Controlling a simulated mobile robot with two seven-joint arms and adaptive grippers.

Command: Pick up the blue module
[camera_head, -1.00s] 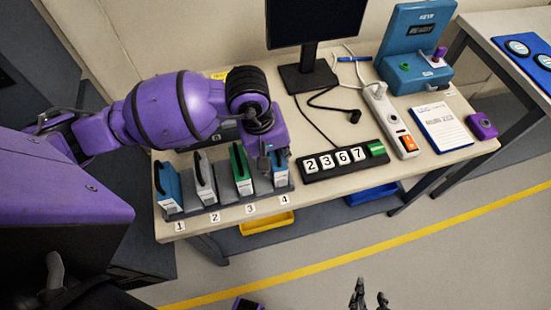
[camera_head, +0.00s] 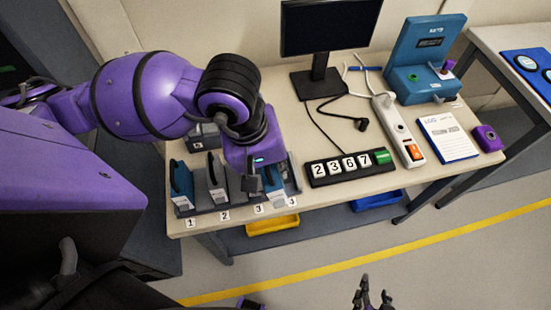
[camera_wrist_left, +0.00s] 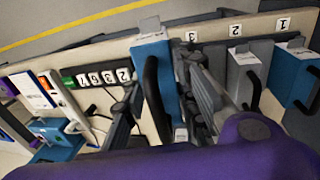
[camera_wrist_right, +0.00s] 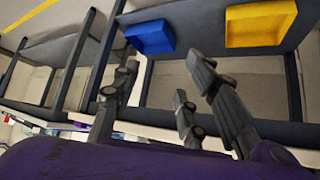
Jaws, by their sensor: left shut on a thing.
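My left gripper (camera_wrist_left: 165,85) is shut on a blue module (camera_wrist_left: 154,60) with a black handle, at the slot 4 end of the rack (camera_head: 212,209). In the head view that module (camera_head: 275,190) shows partly below my gripper, just left of label 4; I cannot tell if its base touches the rack. Another blue module (camera_head: 182,184) stands in slot 1, also seen in the left wrist view (camera_wrist_left: 289,75). A grey module (camera_head: 215,178) stands in slot 2. My right gripper (camera_head: 372,297) is open and empty, away from the table.
Right of the rack are a 2367 number block (camera_head: 350,167), a power strip (camera_head: 400,130), a log clipboard (camera_head: 448,138) and a teal key box (camera_head: 428,60). A monitor (camera_head: 328,30) stands behind. Yellow (camera_head: 272,225) and blue (camera_head: 377,203) bins sit below the table.

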